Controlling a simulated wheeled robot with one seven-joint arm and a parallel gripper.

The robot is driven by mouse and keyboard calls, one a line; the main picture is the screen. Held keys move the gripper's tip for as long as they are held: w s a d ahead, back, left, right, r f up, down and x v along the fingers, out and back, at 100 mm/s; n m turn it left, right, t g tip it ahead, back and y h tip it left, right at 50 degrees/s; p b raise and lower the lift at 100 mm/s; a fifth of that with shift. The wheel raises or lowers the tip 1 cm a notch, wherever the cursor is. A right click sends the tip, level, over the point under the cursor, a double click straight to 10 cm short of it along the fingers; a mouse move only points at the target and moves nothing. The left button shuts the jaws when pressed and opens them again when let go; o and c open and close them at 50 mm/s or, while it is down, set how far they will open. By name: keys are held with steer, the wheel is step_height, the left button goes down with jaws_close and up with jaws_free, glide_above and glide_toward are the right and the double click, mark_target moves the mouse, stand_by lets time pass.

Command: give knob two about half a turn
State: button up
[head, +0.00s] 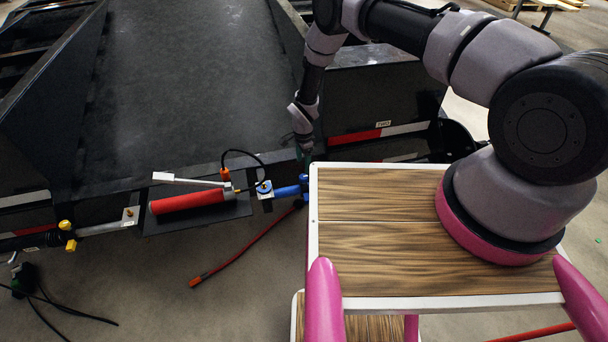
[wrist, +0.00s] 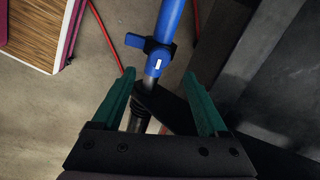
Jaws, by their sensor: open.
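A blue knob (wrist: 158,57) with a crossbar and a small white label sits on a blue tube (wrist: 170,18) in the wrist view. The label is too small to read, so I cannot tell its number. My gripper (wrist: 159,75) is open, its two green fingers apart on either side of the tube's line, with the knob just beyond the tips. Contact is not visible. A yellow knob (head: 66,232) is far left on the frame.
A red cylinder (head: 187,202) with a white lever lies along the black trailer frame (head: 190,100). A black cable loops above the blue fitting (head: 264,188). A "TWO" label (head: 383,124) is on the frame. A red hose (head: 245,246) lies on the open floor.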

mark_target(303, 176)
step_height(303, 176, down, 8)
steer(key=shift+r, duration=0.1)
jaws_close()
